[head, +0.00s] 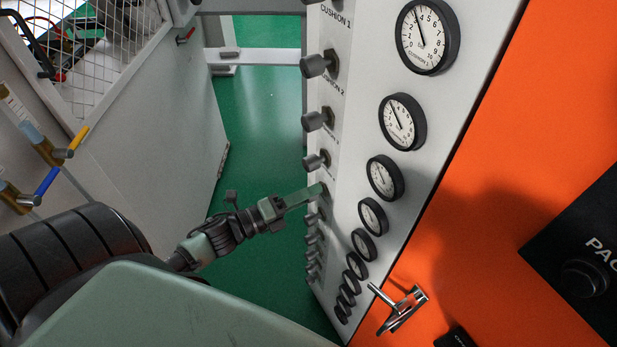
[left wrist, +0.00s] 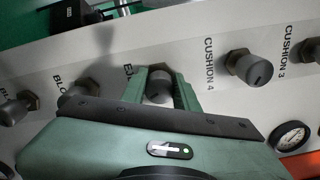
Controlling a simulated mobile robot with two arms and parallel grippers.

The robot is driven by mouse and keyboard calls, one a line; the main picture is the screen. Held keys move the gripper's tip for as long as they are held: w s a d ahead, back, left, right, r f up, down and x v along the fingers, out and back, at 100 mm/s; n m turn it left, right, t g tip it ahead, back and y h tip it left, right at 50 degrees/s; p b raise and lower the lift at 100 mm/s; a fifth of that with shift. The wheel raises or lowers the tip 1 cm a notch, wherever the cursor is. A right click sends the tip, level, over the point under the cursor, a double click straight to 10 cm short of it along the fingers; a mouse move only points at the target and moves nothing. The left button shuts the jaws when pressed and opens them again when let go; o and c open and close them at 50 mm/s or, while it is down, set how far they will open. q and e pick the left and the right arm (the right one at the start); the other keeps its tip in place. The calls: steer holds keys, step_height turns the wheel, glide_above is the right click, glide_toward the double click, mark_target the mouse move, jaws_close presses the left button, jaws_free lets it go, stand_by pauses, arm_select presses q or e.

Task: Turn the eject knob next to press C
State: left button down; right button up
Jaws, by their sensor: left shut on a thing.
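A grey knob (left wrist: 160,88) on a brass-coloured nut stands on the white panel, between the two fingers of my left gripper (left wrist: 160,76) in the left wrist view. Its label starts with "E"; my gripper hides the rest. The fingers are shut on the knob, one on each side. In the head view my left gripper (head: 318,190) reaches the panel's knob column from the left, and the held knob is mostly hidden there. No "press C" lettering is readable. My right gripper is not in view.
The white panel (head: 345,130) carries several similar knobs, including the Cushion 4 knob (left wrist: 250,68) and Cushion 3 knob (left wrist: 311,50), and a column of round gauges (head: 428,37). An orange surface (head: 490,220) with a metal handle (head: 401,308) is at right. Green floor (head: 255,130) lies open at left.

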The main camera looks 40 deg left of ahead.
arm_select(q)
steer(key=shift+f+m, duration=0.1)
steer(key=shift+m, duration=0.2)
steer(key=c, duration=1.1)
jaws_free()
steer(key=shift+o, duration=0.2)
steer(key=b+v, duration=0.2)
steer(key=v, duration=0.5)
steer(key=shift+s, duration=0.4)
steer(key=shift+a, duration=0.15)
stand_by(0.7)
